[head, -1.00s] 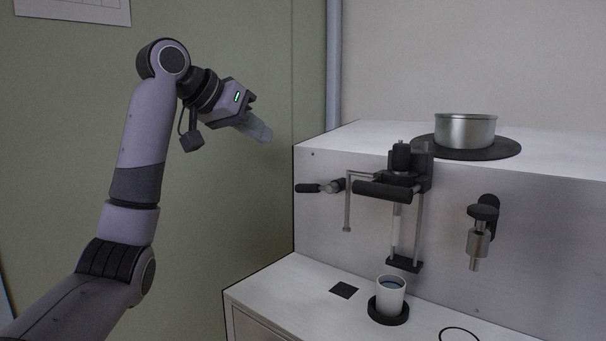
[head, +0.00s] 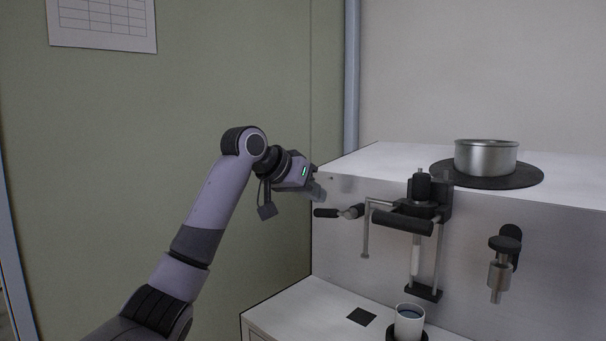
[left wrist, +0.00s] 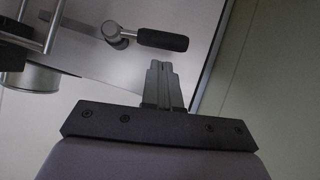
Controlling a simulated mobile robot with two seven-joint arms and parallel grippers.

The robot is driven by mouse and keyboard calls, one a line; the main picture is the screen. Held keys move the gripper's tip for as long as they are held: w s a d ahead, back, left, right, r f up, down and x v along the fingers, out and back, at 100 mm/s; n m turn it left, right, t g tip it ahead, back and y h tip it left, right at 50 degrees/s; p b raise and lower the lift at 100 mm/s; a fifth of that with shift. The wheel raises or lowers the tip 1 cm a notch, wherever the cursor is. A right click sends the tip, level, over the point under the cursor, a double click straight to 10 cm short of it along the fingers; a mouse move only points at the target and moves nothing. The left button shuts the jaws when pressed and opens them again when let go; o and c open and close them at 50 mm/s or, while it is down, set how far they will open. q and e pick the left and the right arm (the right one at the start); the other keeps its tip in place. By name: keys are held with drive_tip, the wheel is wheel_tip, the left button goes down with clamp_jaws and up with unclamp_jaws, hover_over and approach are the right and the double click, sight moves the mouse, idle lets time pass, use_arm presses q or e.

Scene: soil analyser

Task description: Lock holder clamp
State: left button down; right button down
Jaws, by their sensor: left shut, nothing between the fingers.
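The holder (head: 424,225) is a dark bracket with vertical rods and a clear tube, mounted on the front of the white machine. A small lever with a black grip (head: 327,213) sticks out to the left beside it. I take it for the clamp lever. In the left wrist view the same black grip (left wrist: 162,40) lies just beyond the fingertips, with a metal arm to its left. My left gripper (head: 318,194) is shut and empty, above and slightly left of the grip and apart from it. My right gripper is not in view.
A metal pot (head: 486,158) stands on a dark round plate on top of the machine (head: 375,160). A white cup (head: 408,322) stands on the lower shelf (head: 310,300) near a black square (head: 361,316). A metal tap (head: 499,275) is at the right.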

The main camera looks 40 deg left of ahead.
use_arm(q)
drive_tip(key=shift+w+d+f, duration=0.15)
drive_tip(key=shift+f, duration=0.65)
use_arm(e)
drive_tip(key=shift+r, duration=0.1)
use_arm(q)
drive_tip(key=shift+f, duration=0.1)
drive_tip(key=shift+f+h+b, duration=0.1)
drive_tip(key=shift+h+b, duration=0.2)
drive_tip(key=shift+b, duration=0.05)
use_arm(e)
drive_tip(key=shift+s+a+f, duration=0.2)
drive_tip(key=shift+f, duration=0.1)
